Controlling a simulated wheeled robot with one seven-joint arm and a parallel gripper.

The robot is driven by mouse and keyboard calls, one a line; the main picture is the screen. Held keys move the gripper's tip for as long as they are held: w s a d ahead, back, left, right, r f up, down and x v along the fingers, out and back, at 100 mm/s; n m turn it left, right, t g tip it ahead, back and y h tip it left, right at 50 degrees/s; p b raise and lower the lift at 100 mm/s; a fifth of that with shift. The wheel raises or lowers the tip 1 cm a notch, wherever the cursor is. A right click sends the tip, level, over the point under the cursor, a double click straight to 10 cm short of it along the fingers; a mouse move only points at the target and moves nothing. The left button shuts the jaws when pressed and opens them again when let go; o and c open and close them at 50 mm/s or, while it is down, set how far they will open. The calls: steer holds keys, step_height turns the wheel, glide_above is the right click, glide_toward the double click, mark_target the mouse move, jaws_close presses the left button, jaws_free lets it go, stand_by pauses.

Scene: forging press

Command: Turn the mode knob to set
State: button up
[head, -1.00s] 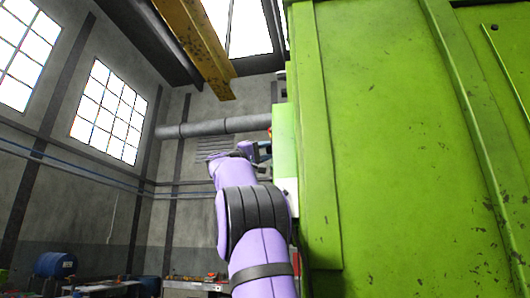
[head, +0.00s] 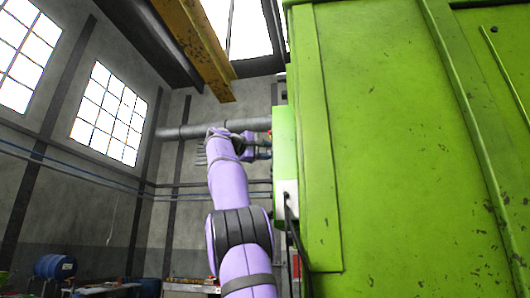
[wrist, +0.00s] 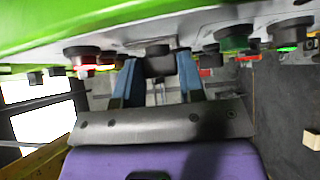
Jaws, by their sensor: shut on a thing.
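The mode knob appears to be the dark knob (wrist: 158,62) at the upper middle of the wrist view, on a pale control panel (wrist: 190,28). My gripper (wrist: 160,75) has its two blue-grey fingers on either side of this knob, shut on it. The knob's pointer and any markings cannot be made out. In the head view my gripper (head: 264,148) is small, at the left side of the green panel box (head: 285,150), and the knob is hidden there.
A red-lit button (wrist: 84,56) sits left of the knob. A green button (wrist: 235,38) and a dark green-lit control (wrist: 290,34) sit to its right. The large green press body (head: 400,150) fills the right of the head view.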

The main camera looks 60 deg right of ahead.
stand_by(0.6)
steer(key=o, duration=0.9)
steer(key=shift+o, duration=0.2)
steer(key=v, duration=1)
steer(key=shift+w+a, duration=0.25)
steer(key=shift+a, duration=0.1)
steer(key=shift+r, duration=0.15)
